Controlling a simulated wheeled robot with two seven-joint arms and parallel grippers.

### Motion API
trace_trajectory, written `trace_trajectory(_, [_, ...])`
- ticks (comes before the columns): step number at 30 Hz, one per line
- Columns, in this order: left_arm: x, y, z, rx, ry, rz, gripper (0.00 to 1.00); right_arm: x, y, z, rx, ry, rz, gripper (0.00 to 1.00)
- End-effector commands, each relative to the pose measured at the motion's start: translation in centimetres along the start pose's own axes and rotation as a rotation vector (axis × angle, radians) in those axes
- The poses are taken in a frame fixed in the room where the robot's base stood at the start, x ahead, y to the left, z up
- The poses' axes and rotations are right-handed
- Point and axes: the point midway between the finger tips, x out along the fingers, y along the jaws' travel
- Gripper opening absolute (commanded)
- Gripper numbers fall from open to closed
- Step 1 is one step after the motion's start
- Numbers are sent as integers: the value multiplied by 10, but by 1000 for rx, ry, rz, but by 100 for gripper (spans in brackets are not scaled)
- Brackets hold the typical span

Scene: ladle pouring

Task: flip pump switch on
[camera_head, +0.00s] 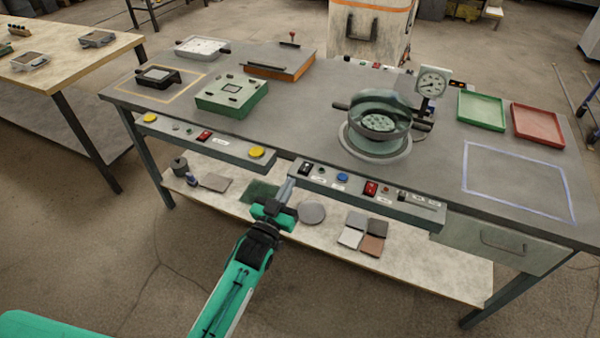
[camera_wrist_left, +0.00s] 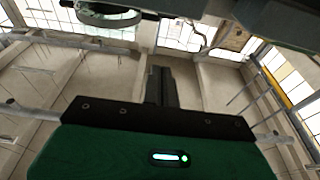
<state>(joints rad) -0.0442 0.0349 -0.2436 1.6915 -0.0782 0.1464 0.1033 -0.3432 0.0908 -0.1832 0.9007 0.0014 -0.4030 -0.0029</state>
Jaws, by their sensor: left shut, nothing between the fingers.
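The right front control panel (camera_head: 330,184) carries a black switch (camera_head: 306,169) at its left end, a blue button (camera_head: 342,178) and a red switch (camera_head: 371,188). The labels are too small to read, so I cannot tell which one is the pump switch. My left gripper (camera_head: 286,190) is shut and empty, with its fingertips just left of the black switch, near the panel's left end. Contact cannot be made out. The shut fingers also show in the left wrist view (camera_wrist_left: 161,86). My right gripper is not in view.
The left panel (camera_head: 228,146) has yellow buttons and a red switch. On the bench stand a round ladle vessel (camera_head: 378,122), a dial gauge (camera_head: 433,82), green (camera_head: 481,110) and red (camera_head: 538,125) trays, and a green mould (camera_head: 231,95). A lower shelf (camera_head: 430,264) holds small blocks.

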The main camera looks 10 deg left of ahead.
Motion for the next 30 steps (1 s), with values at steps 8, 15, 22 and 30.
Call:
trace_trajectory(8, [50,0,-2,0,1,0,0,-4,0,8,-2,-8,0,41])
trace_trajectory(15, [91,0,-2,0,0,0,0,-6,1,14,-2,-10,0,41])
trace_trajectory(22, [76,0,32,-1,-3,0,0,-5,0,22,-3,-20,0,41])
trace_trajectory(30, [73,0,38,0,0,0,0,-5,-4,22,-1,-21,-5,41])
